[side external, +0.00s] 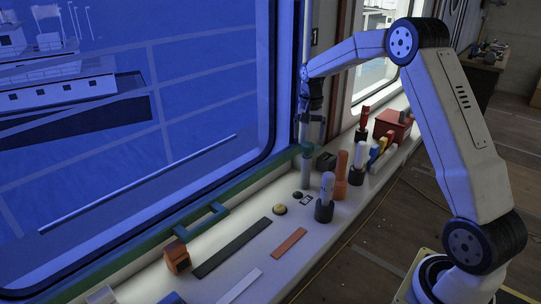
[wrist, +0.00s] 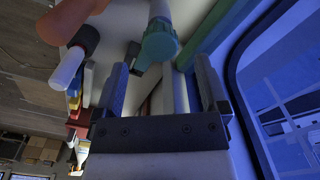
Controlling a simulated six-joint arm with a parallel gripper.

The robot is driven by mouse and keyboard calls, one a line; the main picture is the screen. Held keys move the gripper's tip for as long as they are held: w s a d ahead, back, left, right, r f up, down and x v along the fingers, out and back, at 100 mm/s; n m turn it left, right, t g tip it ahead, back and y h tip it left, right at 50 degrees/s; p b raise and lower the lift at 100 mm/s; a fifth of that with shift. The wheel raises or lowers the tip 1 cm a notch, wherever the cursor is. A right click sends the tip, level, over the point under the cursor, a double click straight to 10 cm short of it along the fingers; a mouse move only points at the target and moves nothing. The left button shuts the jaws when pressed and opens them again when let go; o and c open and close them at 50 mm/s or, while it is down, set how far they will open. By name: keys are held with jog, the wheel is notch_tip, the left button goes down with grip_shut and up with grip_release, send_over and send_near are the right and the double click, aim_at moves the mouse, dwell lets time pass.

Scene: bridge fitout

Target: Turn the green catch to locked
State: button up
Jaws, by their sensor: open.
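A teal-green catch (side external: 306,150) sits on top of a grey upright post at the window frame in the side external view. In the wrist view the teal catch (wrist: 160,42) is a round piece with a short arm pointing down toward my fingers. My gripper (side external: 312,128) is just above the catch, fingers pointing down. In the wrist view my gripper (wrist: 161,64) has its two fingers spread wide, with the catch between and slightly beyond the tips and nothing clamped. Contact with the catch cannot be told.
A green-blue bar handle (side external: 203,220) lies along the window frame. Several items stand on the sill near the post: an orange cylinder (side external: 341,176), a white-topped dark holder (side external: 324,200), a yellow button (side external: 280,209) and a red box (side external: 393,124). The window glass is close behind my gripper.

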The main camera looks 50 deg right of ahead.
aim_at(308, 144)
jog(key=shift+f, duration=1.7)
grip_shut()
